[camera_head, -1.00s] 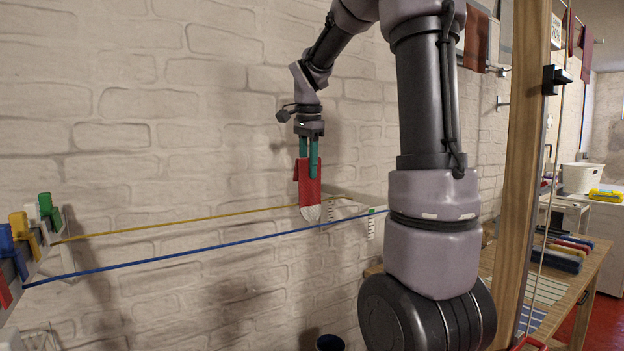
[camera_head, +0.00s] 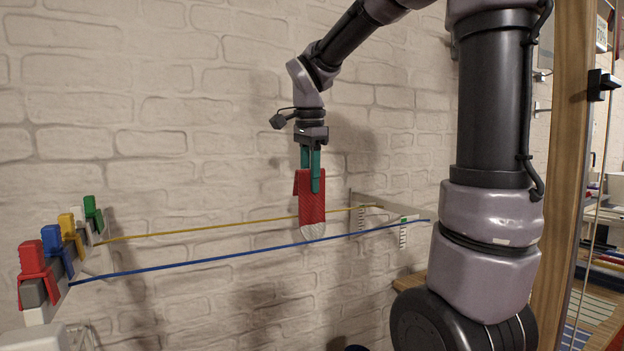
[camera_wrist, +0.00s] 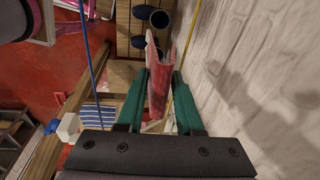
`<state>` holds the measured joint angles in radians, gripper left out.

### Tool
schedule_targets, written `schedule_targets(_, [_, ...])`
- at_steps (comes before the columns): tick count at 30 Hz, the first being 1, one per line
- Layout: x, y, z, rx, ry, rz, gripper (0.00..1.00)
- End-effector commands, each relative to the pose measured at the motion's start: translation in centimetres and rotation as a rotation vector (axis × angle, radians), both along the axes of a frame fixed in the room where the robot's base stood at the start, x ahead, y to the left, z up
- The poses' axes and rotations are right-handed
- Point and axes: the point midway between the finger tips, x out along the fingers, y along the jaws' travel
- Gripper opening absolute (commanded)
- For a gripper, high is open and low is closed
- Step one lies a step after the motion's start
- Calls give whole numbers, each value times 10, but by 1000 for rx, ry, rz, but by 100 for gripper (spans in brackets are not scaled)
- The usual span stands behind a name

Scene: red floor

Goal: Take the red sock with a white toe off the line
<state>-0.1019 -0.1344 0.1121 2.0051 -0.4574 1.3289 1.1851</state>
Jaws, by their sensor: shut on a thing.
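The red sock (camera_head: 311,204) with a white toe (camera_head: 313,231) hangs from my gripper (camera_head: 310,172), toe down, in the head view. My gripper's green fingers are shut on its upper end. In the wrist view the sock (camera_wrist: 158,85) shows as a folded red strip between the green fingers (camera_wrist: 155,75). The sock's lower part is hard to see there.
Red, blue, yellow and green clips (camera_head: 58,240) sit on the left bracket. A white bracket (camera_head: 372,215) holds the lines' right ends on the brick wall. A wooden post (camera_head: 560,150) stands at the right. Dark cups (camera_wrist: 159,18) show below in the wrist view.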

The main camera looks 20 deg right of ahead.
Motion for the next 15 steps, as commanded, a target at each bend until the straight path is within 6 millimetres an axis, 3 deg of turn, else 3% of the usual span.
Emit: schedule_targets(15, [1, 0, 35, 1, -2, -1, 0])
